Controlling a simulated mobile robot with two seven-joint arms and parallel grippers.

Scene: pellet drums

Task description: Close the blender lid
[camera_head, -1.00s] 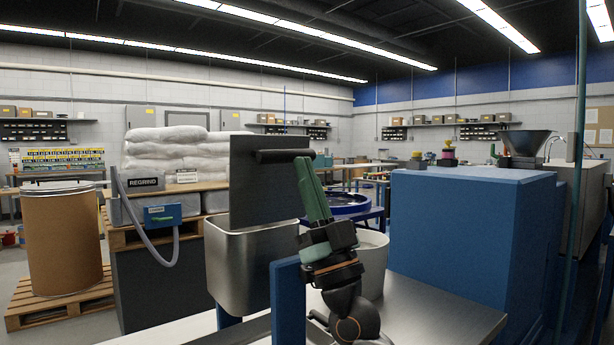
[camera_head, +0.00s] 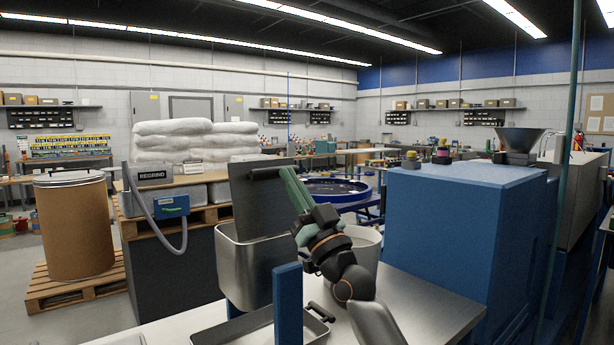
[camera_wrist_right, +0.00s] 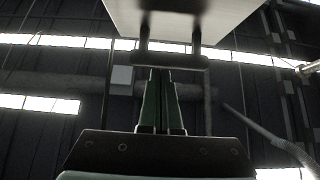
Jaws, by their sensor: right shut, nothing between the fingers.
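The blender is a steel bin (camera_head: 240,275) on the bench, left of centre in the head view. Its dark flat lid (camera_head: 258,208) stands raised at the bin's back, with a black bar handle (camera_head: 267,174) near its top edge. My right gripper (camera_head: 286,172) has green fingers, shut and empty, with the tips at the handle's right end. In the right wrist view the shut fingertips (camera_wrist_right: 165,72) point at the handle bar (camera_wrist_right: 175,61), below the pale lid face (camera_wrist_right: 190,20). I cannot tell whether they touch. My left gripper is not in view.
A blue post (camera_head: 288,305) stands in front of the bin. A shallow metal tray (camera_head: 235,328) lies at the front of the bench. A pale round container (camera_head: 365,245) stands behind my right arm. A big blue cabinet (camera_head: 450,235) blocks the right side.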

